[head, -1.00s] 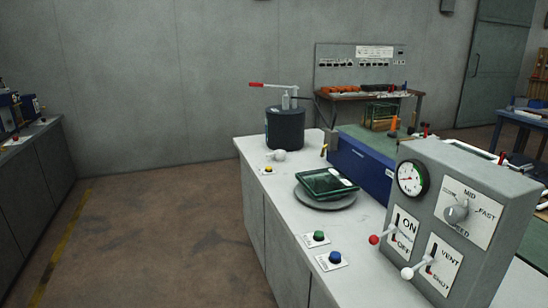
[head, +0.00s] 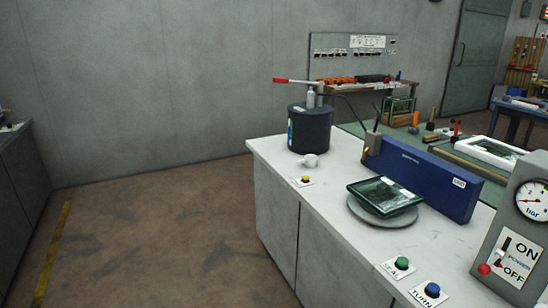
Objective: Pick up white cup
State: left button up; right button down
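I cannot make out a clear white cup. A small white rounded object (head: 310,160) sits on the grey counter (head: 335,205), in front of a dark cylinder (head: 309,130). It is too small to tell whether it is a cup. Neither of my grippers is in view.
The counter also holds a dark green tray on a round plate (head: 372,220), a long blue box (head: 420,178), green (head: 402,263) and blue (head: 432,289) buttons, and a gauge panel (head: 520,225). The brown floor (head: 160,235) left of the counter is clear.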

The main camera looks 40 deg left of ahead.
aim_at(310, 161)
jog(key=i+j, duration=0.15)
jog(key=j, duration=0.25)
jog(key=i+j+u, duration=0.15)
jog(key=j, duration=0.3)
jog(key=i+j, duration=0.15)
jog(key=j, duration=0.25)
jog(key=i+j+u, duration=0.1)
jog(key=j, duration=0.3)
jog(key=i+j+u, duration=0.1)
jog(key=i, duration=0.3)
jog(key=i+j+u, duration=0.1)
jog(key=i, duration=0.3)
jog(key=i+l+u, duration=0.1)
jog(key=i+l, duration=0.5)
jog(key=i, duration=0.1)
